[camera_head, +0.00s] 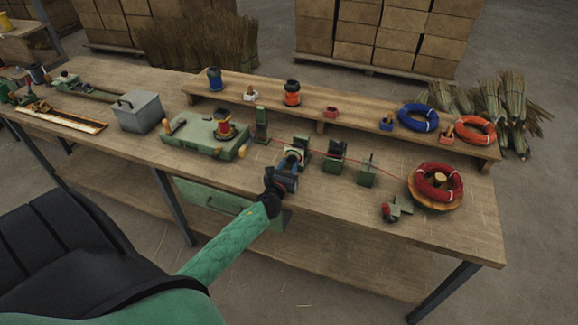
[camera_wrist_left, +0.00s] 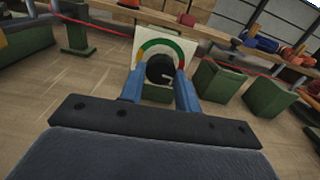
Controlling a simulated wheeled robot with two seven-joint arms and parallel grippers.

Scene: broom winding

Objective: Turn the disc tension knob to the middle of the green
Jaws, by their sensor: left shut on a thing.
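The disc tension knob (camera_wrist_left: 160,72) is a dark round knob with a pale mark, in front of a white plate with a coloured arc (camera_wrist_left: 160,45). In the head view my left gripper (camera_head: 290,169) reaches the tension unit from the front and hides most of the knob. The pale mark's exact direction is hard to tell. My right gripper is not in view.
A red line runs from the spool on the green winder (camera_head: 205,139) past several green posts to the red coil (camera_head: 437,181) on a wooden disc. A grey box (camera_head: 138,111) stands left. A raised shelf (camera_head: 350,112) holds spools and coils behind.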

